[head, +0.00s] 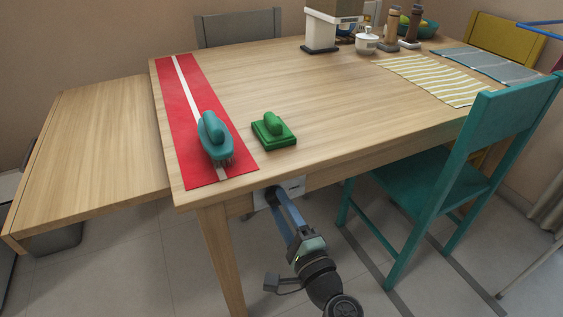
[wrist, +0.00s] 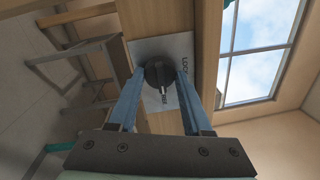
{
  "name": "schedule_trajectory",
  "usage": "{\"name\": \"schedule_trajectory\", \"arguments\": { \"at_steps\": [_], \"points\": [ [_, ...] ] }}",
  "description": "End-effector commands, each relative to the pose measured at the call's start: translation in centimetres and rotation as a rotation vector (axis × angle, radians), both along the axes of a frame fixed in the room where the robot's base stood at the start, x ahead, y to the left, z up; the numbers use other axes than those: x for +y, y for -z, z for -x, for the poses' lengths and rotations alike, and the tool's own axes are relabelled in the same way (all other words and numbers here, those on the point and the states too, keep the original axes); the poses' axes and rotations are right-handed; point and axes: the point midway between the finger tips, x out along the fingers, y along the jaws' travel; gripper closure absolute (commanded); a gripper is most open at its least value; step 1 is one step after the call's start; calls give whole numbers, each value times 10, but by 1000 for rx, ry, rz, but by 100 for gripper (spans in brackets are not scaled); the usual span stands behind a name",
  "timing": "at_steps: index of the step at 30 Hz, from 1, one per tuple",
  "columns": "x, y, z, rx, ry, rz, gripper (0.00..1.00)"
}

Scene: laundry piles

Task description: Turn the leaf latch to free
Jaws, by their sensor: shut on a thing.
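The leaf latch (wrist: 158,72) is a dark round knob with a raised grip bar, on a pale plate (wrist: 186,45). Letters on the plate, apparently LOCK, show beside the knob. A white mark shows on the lower end of the bar. My gripper (wrist: 160,78) has its two blue fingers on either side of the knob, shut on it. In the head view my gripper (head: 274,192) reaches up to the plate (head: 294,187) under the table's front edge; the knob is hidden there. The wooden leaf (head: 95,150) extends from the table's left side.
On the tabletop (head: 290,85) lie a red runner (head: 181,108), a teal brush (head: 215,140) and a green scrubber (head: 273,130). A table leg (head: 222,255) stands left of my arm. A teal chair (head: 425,185) stands to the right.

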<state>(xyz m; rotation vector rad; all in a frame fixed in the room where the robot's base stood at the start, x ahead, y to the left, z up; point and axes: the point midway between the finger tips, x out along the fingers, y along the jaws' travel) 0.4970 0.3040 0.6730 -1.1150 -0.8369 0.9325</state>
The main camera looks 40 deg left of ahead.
Motion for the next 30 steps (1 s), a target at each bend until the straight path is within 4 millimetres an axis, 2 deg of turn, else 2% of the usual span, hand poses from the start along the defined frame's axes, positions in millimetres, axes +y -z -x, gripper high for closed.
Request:
{"name": "schedule_trajectory", "arguments": {
  "at_steps": [2, 3, 7, 15, 19, 23, 30],
  "points": [
    [0, 1, 1, 4, -2, -1, 100],
    [0, 1, 1, 4, -2, -1, 43],
    [0, 1, 0, 3, 0, 0, 21],
    [0, 0, 0, 0, 0, 0, 21],
    [-8, 0, 2, 0, 1, 0, 21],
    [-27, 1, 11, 2, 4, 1, 21],
    [-77, 6, 31, 4, 5, 0, 21]
  ]
}}
